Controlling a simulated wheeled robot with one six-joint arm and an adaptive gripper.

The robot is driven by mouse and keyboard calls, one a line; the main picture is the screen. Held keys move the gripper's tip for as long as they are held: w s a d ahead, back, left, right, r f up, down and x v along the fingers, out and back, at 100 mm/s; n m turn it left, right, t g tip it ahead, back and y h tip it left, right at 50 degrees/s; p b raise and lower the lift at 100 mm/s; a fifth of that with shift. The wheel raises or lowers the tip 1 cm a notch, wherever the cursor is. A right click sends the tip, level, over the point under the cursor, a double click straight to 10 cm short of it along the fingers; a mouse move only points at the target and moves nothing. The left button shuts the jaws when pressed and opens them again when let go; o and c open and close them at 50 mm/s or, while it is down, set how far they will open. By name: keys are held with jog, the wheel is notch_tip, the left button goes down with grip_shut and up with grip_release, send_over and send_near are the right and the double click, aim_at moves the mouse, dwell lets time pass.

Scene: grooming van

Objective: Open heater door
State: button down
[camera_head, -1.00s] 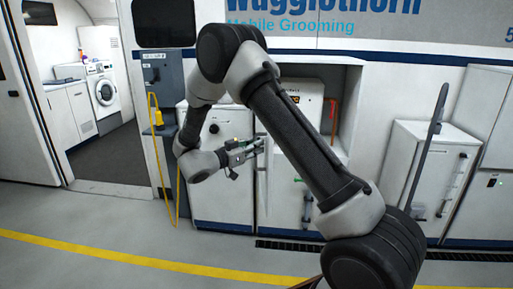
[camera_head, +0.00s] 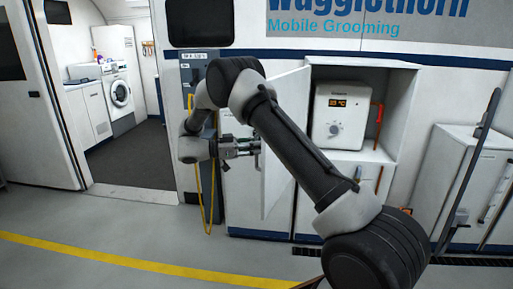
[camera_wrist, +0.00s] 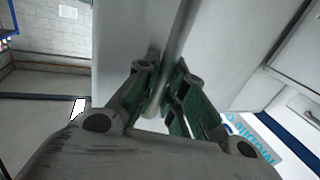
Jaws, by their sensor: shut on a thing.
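The heater (camera_head: 340,115) is a white box with an orange display and a dial, inside an open niche in the van wall. A tall white door panel (camera_head: 284,105) stands swung outward at the niche's left side. My gripper (camera_head: 257,147) is at this door's outer edge, left of the heater. In the wrist view my gripper (camera_wrist: 162,100) is shut around a grey bar handle (camera_wrist: 180,35) in front of the pale door face (camera_wrist: 125,35). My arm hides part of the door and the cabinet below.
A yellow hose (camera_head: 211,185) hangs left of my gripper. A doorway with a washing machine (camera_head: 119,92) is at the left. The grey floor (camera_head: 110,255) in front is clear.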

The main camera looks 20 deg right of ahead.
jog(key=shift+a, duration=0.15)
jog(key=c, duration=1.5)
grip_release()
jog(key=r, duration=1)
jog(key=shift+w, duration=0.35)
notch_tip(320, 180, down, 7)
jog(key=a+n+y, duration=0.1)
jog(key=a+y, duration=0.1)
jog(key=y, duration=0.1)
jog(key=shift+t, duration=0.4)
jog(key=shift+w+a+f, duration=0.1)
jog(key=shift+w+a, duration=0.65)
jog(key=shift+w, duration=0.45)
jog(key=shift+w+a+f, duration=0.1)
jog(key=shift+w+a, duration=0.65)
jog(key=shift+w, duration=0.45)
jog(key=shift+w+a, duration=0.75)
jog(key=shift+w, duration=0.45)
